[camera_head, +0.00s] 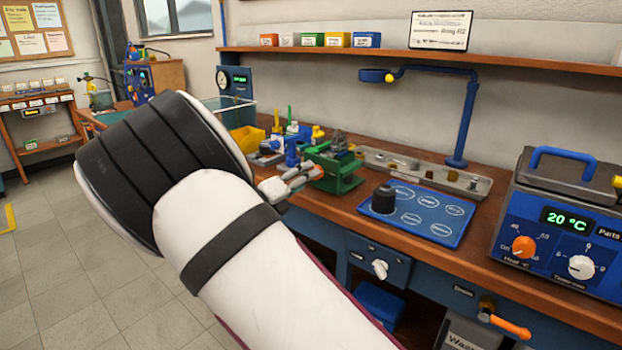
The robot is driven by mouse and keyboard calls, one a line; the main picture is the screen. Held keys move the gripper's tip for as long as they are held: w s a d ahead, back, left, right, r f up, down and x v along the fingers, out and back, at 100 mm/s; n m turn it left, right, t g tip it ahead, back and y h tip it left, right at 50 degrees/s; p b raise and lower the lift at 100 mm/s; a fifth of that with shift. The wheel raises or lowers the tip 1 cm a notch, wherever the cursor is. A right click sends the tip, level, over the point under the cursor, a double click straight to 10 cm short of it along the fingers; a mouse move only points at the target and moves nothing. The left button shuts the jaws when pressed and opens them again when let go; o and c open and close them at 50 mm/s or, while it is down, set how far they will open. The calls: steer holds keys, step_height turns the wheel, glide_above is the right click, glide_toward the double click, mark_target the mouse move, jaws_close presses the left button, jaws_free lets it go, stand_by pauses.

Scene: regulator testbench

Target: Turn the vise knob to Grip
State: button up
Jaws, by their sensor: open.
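A white knob (380,268) sits on a dark blue panel (362,258) on the bench front; its small labels are too blurred to read, so I cannot tell its setting. A green vise-like fixture (337,180) with grey parts on top stands on the bench above and left of that knob. My gripper (312,174) shows only in part beyond my large white and black arm, as small grey-white fingers. It is open and appears left of the fixture, up and left of the knob. I cannot tell whether it touches the fixture. My arm hides the rest of it.
A blue mat (447,226) with a dark cylinder (383,199) lies on the bench. A blue heater unit (560,240) stands at right. An orange-handled valve (505,323) sticks out below it. A blue lamp stand (466,120) rises behind. Floor is clear at left.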

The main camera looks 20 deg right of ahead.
steer(key=shift+x, duration=1.85)
steer(key=shift+s, duration=0.1)
steer(key=c, duration=1.2)
